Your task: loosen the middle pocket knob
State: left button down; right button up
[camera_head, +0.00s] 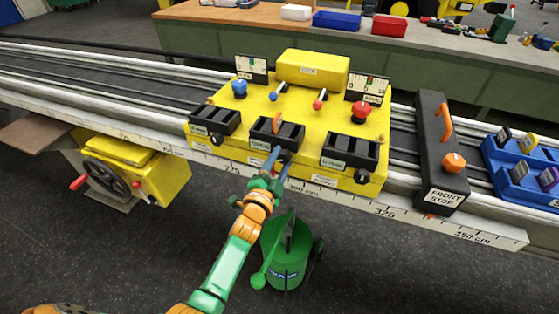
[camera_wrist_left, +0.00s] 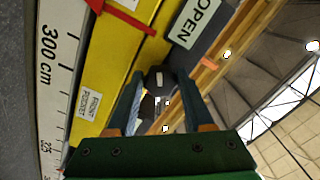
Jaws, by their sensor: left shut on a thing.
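The yellow carriage (camera_head: 233,122) sits on the rail and carries three black pockets on its front edge. The middle pocket (camera_head: 290,134) has an orange pointer across it. My left gripper (camera_head: 276,158) reaches up from below to the front of this pocket. In the left wrist view its two fingers (camera_wrist_left: 160,98) are on either side of the dark middle pocket knob (camera_wrist_left: 158,80), shut on it. In the head view the gripper mostly hides that knob. An "OPEN" label (camera_wrist_left: 195,22) shows beside it in the wrist view. My right gripper is not in view.
The left pocket (camera_head: 214,121) and right pocket (camera_head: 350,151) have their own black knobs. The black front stop (camera_head: 436,150) stands to the right, before a blue tray (camera_head: 520,180). A green bucket (camera_head: 286,262) stands on the floor below, close to my left arm.

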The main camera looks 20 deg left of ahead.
pick_arm(q)
jog(key=n, duration=0.5)
jog(key=shift+d+r+n+p, duration=0.1)
jog(key=shift+r+n+p, duration=0.05)
jog(key=shift+n+p, duration=0.15)
jog(key=shift+w+n, duration=0.1)
jog(key=shift+n, duration=1.8)
jog(key=shift+r, duration=0.1)
jog(key=c, duration=0.6)
grip_release()
jog(key=o, duration=0.3)
jog(key=shift+d+f, duration=0.1)
jog(key=shift+f, duration=0.1)
jog(key=s, duration=0.7)
jog(key=shift+p, duration=0.35)
